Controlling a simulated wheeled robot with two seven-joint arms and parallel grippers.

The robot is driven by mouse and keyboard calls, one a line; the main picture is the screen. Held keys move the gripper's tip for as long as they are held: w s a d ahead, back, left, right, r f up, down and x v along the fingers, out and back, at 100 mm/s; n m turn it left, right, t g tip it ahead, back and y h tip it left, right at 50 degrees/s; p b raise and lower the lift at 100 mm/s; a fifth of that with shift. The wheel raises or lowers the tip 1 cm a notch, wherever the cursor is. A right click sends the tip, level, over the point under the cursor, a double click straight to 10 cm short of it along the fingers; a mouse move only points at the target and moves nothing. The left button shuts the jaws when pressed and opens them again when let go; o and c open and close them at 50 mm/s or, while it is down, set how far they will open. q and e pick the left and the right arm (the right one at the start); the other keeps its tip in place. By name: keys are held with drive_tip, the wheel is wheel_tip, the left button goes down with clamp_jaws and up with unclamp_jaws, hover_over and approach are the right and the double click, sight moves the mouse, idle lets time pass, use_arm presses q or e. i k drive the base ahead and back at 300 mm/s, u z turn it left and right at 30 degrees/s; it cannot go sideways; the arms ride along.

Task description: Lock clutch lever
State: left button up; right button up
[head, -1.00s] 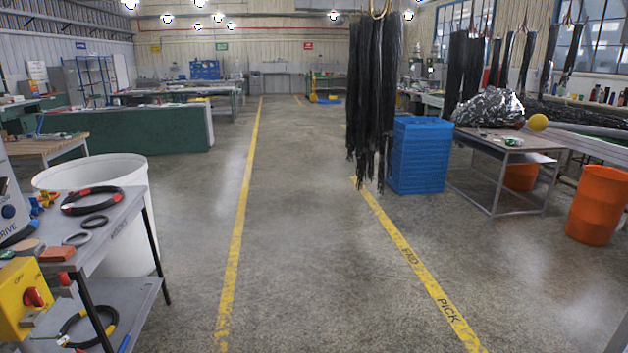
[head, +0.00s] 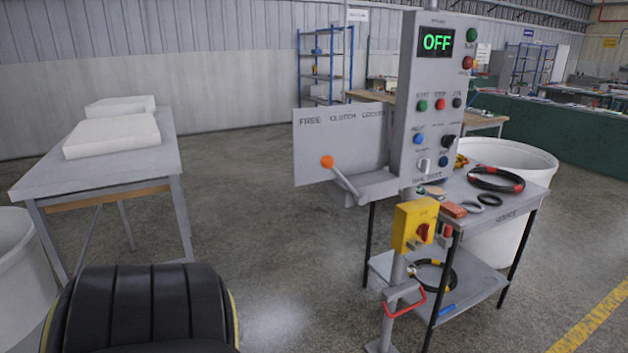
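The clutch lever (head: 345,182) has a grey rod and an orange ball knob (head: 327,162). It pivots at the lower right of a grey plate (head: 340,142) marked "FREE", "CLUTCH" and a partly legible word at the right. The lever tilts up and left, with its knob on the left, "FREE" side of the plate. The plate is beside a grey control panel (head: 433,100) whose green display reads "OFF". Neither of my grippers is in the head view.
A yellow box with a red switch (head: 415,226) is on the post below the panel. A grey shelf cart (head: 510,204) with hose rings stands at right. A grey table (head: 50,182) with white slabs is at left. Open floor lies between.

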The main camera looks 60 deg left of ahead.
sight(327, 162)
drive_tip(key=u, duration=1.35)
drive_tip(key=i, duration=0.85)
